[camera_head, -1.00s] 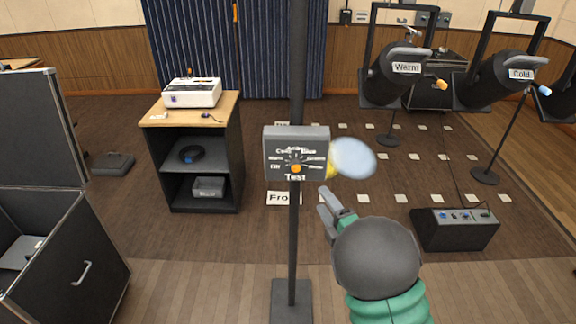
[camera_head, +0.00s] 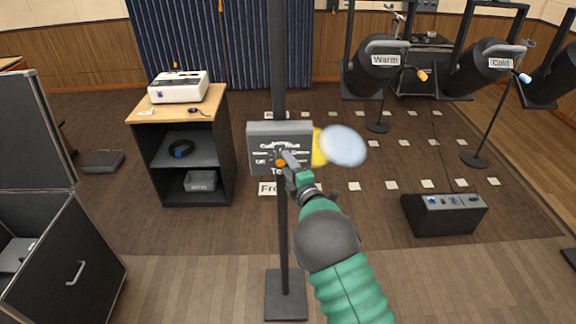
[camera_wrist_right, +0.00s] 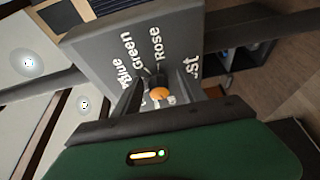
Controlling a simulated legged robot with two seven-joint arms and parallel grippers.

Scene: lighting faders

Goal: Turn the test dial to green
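The test dial is on a grey box (camera_head: 258,146) fixed to a dark upright pole. Its orange-tipped knob (camera_wrist_right: 158,92) shows between my fingers in the right wrist view; a bit of orange also shows in the head view (camera_head: 281,162). The labels Blue, Green (camera_wrist_right: 130,49) and Rose are readable around it. Where the dial points is unclear. My right gripper (camera_head: 283,155) is in front of the box face. In the wrist view its fingers (camera_wrist_right: 158,97) stand on either side of the knob, seemingly apart from it. My left gripper is out of view.
A pale blue disc (camera_head: 343,145) and a yellow one show behind the box. Stage lamps marked Warm (camera_head: 385,60) and Cold (camera_head: 497,51) stand at right. A wooden-topped cabinet (camera_head: 217,103) stands left, a black control box (camera_head: 445,216) right. Floor around the pole base is clear.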

